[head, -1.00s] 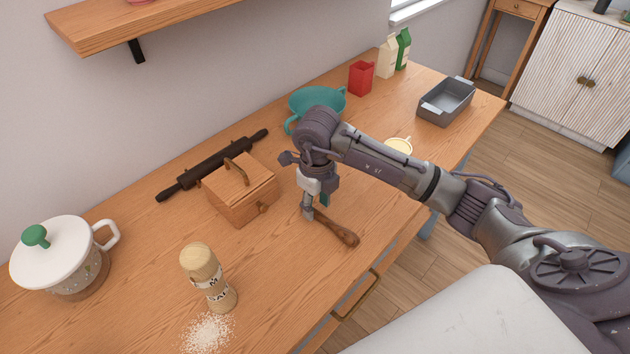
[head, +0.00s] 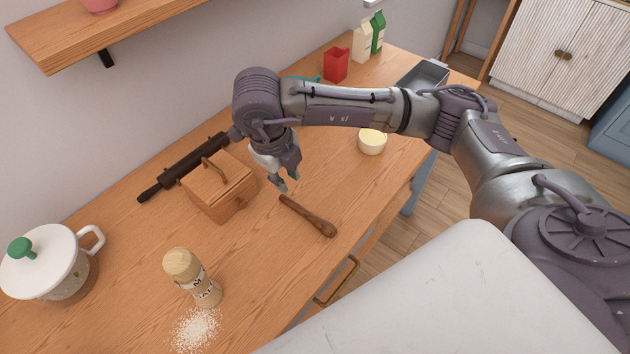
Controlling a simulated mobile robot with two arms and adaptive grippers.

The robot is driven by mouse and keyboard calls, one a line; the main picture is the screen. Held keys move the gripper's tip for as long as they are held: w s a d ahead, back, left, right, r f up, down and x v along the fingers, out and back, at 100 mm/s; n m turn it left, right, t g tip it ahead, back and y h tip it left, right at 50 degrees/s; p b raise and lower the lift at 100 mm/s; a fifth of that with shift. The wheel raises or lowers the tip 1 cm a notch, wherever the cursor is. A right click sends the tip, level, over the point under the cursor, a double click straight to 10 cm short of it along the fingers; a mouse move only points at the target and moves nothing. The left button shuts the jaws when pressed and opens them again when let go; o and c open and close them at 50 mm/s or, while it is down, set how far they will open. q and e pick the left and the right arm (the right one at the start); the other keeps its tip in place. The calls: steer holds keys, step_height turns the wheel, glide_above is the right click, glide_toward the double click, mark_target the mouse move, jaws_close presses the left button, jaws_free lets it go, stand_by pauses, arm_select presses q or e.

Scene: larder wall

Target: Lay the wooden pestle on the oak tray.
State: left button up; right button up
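The wooden pestle (head: 308,216) lies on the wooden counter, its thin end toward my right gripper and its thick knob end toward the counter's front edge. My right gripper (head: 287,183) points down just beyond the pestle's thin end. Its fingertips look a little apart, with nothing visible between them, and a small gap shows between them and the pestle. I see no oak tray in the head view. My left gripper is not in view.
A lidded wooden box (head: 218,190) and a dark rolling pin (head: 185,165) are left of my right gripper. A shaker (head: 192,278) stands by spilled white grains (head: 196,329). A cream bowl (head: 372,142) and grey pan (head: 425,75) are to the right. Counter around the pestle is clear.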

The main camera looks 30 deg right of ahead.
steer(key=f, duration=0.1)
steer(key=p, duration=0.2)
glide_above(300, 209)
steer(key=a, duration=0.2)
steer(key=f, duration=0.7)
steer(key=shift+s+d, duration=0.25)
steer(key=shift+d+f, duration=0.1)
steer(key=shift+f, duration=0.15)
steer(key=shift+d+f+p, duration=0.15)
steer(key=shift+f+p, duration=0.15)
steer(key=shift+p, duration=0.2)
steer(key=f, duration=0.1)
steer(key=f+p, duration=0.2)
steer(key=shift+w+d+f, duration=0.1)
steer(key=shift+d+f, duration=0.1)
steer(key=shift+d, duration=0.1)
steer(key=shift+f, duration=0.4)
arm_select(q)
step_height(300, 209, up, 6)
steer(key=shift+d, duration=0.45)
arm_select(e)
steer(key=shift+d+f, duration=0.1)
steer(key=shift+f, duration=0.1)
jaws_close()
